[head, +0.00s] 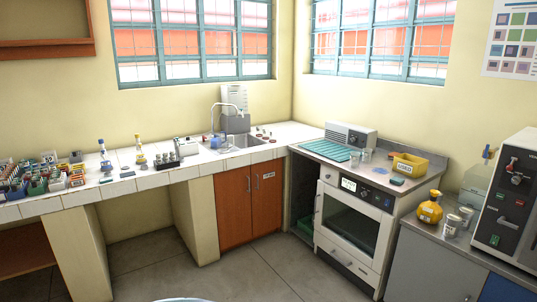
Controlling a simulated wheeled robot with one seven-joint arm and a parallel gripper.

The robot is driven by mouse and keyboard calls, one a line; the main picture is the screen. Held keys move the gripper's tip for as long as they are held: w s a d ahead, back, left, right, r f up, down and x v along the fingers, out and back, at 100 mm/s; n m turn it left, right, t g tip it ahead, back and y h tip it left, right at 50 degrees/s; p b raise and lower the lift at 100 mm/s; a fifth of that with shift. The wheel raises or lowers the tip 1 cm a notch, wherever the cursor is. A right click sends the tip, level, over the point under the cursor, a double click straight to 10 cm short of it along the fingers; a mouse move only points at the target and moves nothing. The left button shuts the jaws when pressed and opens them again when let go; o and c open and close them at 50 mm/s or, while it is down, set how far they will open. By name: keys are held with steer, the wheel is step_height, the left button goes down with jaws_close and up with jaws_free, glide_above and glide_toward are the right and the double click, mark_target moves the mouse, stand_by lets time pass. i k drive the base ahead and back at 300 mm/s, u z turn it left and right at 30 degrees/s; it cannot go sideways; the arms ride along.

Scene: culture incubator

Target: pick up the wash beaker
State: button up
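Two small clear beakers stand side by side on the counter above the incubator: one beaker (354,158) at left and another (366,154) just right of it. They stand between a teal ribbed mat (322,148) and a yellow bin (409,164). I cannot tell whether either is the wash beaker; no label is readable at this size. Two grey metal-looking cups (452,225) stand on the lower right bench beside a yellow flask (430,208). My gripper is not in view.
The incubator (350,220) has a glass door and sits under the counter. A grey box device (350,136) stands behind the beakers. A sink (240,141) is at the back corner. The left bench (130,186) holds bottles and racks. Floor (265,270) in front is clear.

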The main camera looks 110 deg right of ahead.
mark_target(354, 156)
steer(key=z, duration=4.35)
steer(key=i, duration=1.45)
steer(key=z, duration=0.25)
